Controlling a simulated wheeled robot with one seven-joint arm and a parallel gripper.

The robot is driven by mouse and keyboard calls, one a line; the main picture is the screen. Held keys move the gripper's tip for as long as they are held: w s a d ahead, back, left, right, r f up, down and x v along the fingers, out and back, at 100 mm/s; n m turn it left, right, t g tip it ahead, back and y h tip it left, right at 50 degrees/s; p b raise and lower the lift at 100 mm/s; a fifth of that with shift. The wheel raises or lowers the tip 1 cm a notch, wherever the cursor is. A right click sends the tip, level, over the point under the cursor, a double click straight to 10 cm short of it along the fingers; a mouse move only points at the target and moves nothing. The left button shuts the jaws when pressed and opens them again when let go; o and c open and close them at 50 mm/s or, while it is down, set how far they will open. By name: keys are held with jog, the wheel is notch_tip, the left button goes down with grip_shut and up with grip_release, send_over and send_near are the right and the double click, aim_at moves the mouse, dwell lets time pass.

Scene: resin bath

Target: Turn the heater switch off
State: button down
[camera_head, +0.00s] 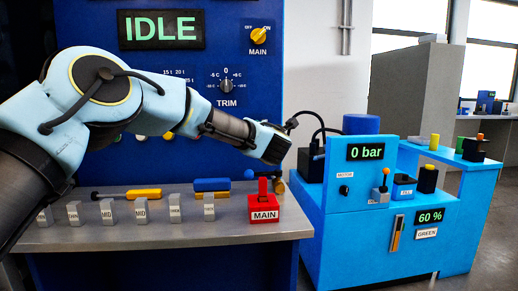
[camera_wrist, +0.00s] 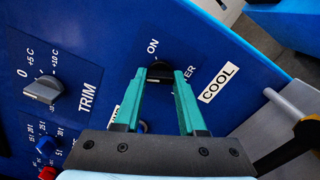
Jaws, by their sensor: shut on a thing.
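The heater switch (camera_wrist: 159,69) is a dark knob on the blue panel, with "ON" printed above it. A partly covered label ending in "TER" is beside it. My gripper (camera_wrist: 161,73) has its two teal fingers shut on the knob in the wrist view. The fingers hide much of the knob, so I cannot tell which way it points. In the head view, my arm reaches across the panel, and its end hides the fingers and the switch.
The TRIM knob (camera_wrist: 43,90) and a COOL label (camera_wrist: 218,82) are near the switch. A yellow MAIN knob (camera_head: 259,35) and an IDLE display (camera_head: 161,30) are higher. Below, a grey bench (camera_head: 160,236) carries several labelled blocks and a red MAIN switch (camera_head: 264,208).

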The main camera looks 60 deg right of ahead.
jog(key=shift+f+n+b, duration=0.2)
jog(key=shift+n+b, duration=2)
jog(key=shift+b, duration=0.8)
jog(key=shift+r, duration=0.1)
jog(key=shift+c, duration=2.4)
grip_release()
jog(key=shift+r, duration=0.1)
jog(key=b+v, duration=0.1)
jog(key=v, duration=0.9)
jog(key=shift+s+a, duration=0.25)
jog(key=shift+a, duration=0.05)
